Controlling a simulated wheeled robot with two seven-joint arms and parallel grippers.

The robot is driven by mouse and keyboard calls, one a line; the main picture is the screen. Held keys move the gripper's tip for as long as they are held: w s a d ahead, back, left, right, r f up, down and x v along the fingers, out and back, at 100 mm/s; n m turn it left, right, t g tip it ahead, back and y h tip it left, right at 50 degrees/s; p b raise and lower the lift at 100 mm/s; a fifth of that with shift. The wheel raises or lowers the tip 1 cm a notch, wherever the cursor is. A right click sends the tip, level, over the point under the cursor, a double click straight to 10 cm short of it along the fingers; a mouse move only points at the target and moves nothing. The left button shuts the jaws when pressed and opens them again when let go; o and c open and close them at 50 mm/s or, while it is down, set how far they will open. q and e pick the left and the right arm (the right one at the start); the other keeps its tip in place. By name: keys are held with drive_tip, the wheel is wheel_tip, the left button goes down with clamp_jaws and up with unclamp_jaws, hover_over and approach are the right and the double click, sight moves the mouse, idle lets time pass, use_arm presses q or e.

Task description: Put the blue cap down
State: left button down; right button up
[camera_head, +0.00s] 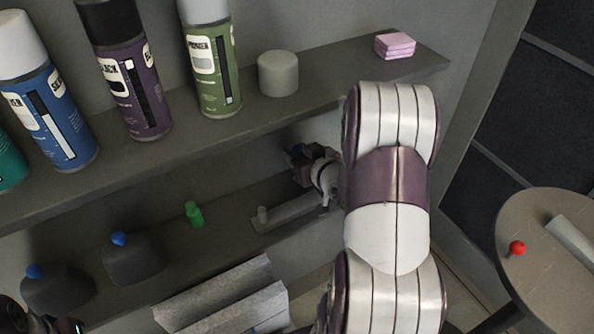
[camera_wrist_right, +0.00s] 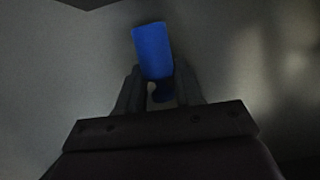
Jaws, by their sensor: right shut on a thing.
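A blue cap (camera_wrist_right: 153,50) is held between the two dark fingers of my right gripper (camera_wrist_right: 160,88) in the right wrist view. It sticks out past the fingertips, with a grey surface behind it. In the head view my right gripper (camera_head: 300,156) is small and dark, under the upper shelf and above the lower one, with a bit of blue at its end. My own arm covers part of the scene there. Fingers of my left gripper do not show; only a dark piece of what looks like my left arm shows at the bottom left corner.
The upper shelf (camera_head: 330,88) holds several spray cans, a grey cylinder (camera_head: 278,73) and pink pads (camera_head: 395,45). On the lower shelf are two dark blue-topped bottles (camera_head: 134,259), (camera_head: 58,288), a green bottle (camera_head: 194,215) and a grey strip (camera_head: 292,214). A round table (camera_head: 540,285) stands right.

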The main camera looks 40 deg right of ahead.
wheel_tip(320, 180, down, 4)
drive_tip(key=shift+a+r+b, duration=0.1)
drive_tip(key=shift+b, duration=0.7)
drive_tip(key=shift+w, duration=0.1)
drive_tip(key=shift+f, duration=0.2)
drive_tip(key=o, duration=1.1)
